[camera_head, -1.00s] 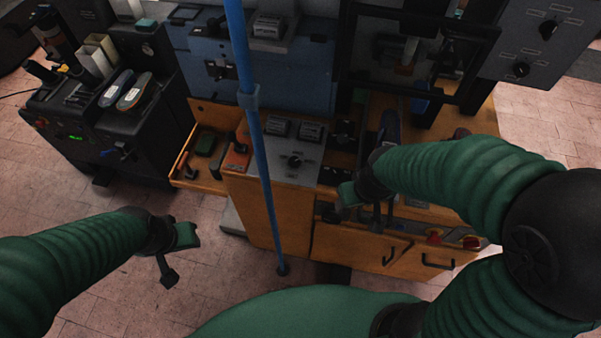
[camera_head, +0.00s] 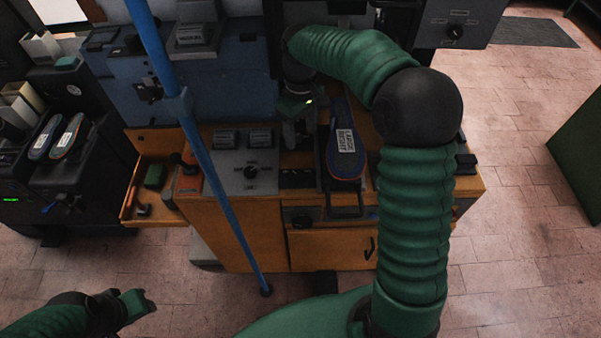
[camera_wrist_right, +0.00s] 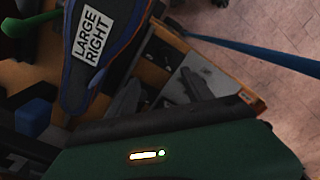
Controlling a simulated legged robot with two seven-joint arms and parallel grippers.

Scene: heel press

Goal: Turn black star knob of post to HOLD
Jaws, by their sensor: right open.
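I cannot make out a black star knob or the word HOLD for certain. A round black knob (camera_head: 251,171) with tiny unreadable labels sits on a grey panel (camera_head: 232,186) atop the wooden cabinet. Another dark knob (camera_head: 455,32) is on the grey box at the upper right. My right gripper (camera_head: 296,138) points down over the cabinet, right of the grey panel. In the right wrist view its two fingers (camera_wrist_right: 160,90) are apart with nothing held between them. My left gripper (camera_head: 135,304) is low at the left, over the floor; its jaw gap is unclear.
A dark shoe form labelled LARGE RIGHT (camera_head: 345,150) stands beside my right gripper; it also shows in the right wrist view (camera_wrist_right: 95,45). A slanting blue pole (camera_head: 203,150) stands in front of the cabinet. An open wooden drawer (camera_head: 130,207) juts left. Floor is free at right.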

